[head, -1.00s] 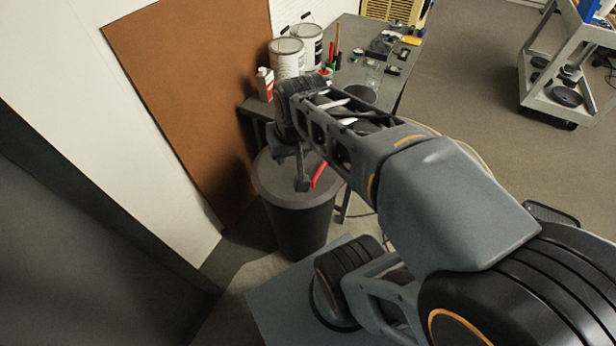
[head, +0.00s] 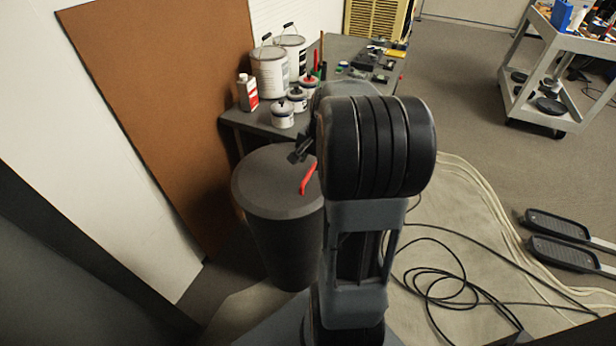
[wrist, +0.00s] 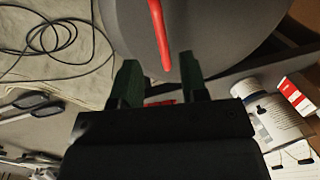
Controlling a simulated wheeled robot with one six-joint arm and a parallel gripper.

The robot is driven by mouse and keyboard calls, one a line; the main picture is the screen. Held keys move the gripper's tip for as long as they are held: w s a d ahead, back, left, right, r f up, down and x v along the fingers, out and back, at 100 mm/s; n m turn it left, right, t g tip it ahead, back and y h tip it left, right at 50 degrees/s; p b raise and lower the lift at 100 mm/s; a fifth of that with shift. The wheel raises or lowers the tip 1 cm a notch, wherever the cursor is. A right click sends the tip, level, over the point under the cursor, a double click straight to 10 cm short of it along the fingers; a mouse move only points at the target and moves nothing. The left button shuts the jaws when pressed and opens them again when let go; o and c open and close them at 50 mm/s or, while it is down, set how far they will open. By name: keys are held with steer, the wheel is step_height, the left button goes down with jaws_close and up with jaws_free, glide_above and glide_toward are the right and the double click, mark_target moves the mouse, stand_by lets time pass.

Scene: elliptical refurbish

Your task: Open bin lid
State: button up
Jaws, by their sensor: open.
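A dark grey round bin (head: 275,235) stands on the floor left of my arm in the head view. Its flat grey lid (head: 262,175) is down on the rim, with a red handle (head: 308,178) near its right side. In the wrist view the lid (wrist: 215,30) fills the top and the red handle (wrist: 160,35) points down towards the space between my fingers. My gripper (wrist: 158,78) is open, with one finger on each side of the handle's line and nothing held. In the head view my arm hides most of the gripper.
A grey table (head: 350,60) behind the bin holds paint cans (head: 270,72), a red-and-white bottle (head: 247,92) and small jars (head: 283,113). A brown board (head: 165,100) leans at the left. Black cables (head: 440,275) lie on the floor at right, near pedals (head: 560,225). A cart (head: 545,75) stands far right.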

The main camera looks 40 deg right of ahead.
mark_target(307, 177)
steer(key=f, duration=0.4)
steer(key=w+f+b, duration=0.1)
steer(key=f, duration=0.1)
steer(key=shift+a+f, duration=0.3)
steer(key=shift+a, duration=0.05)
steer(key=shift+c, duration=0.3)
jaws_close()
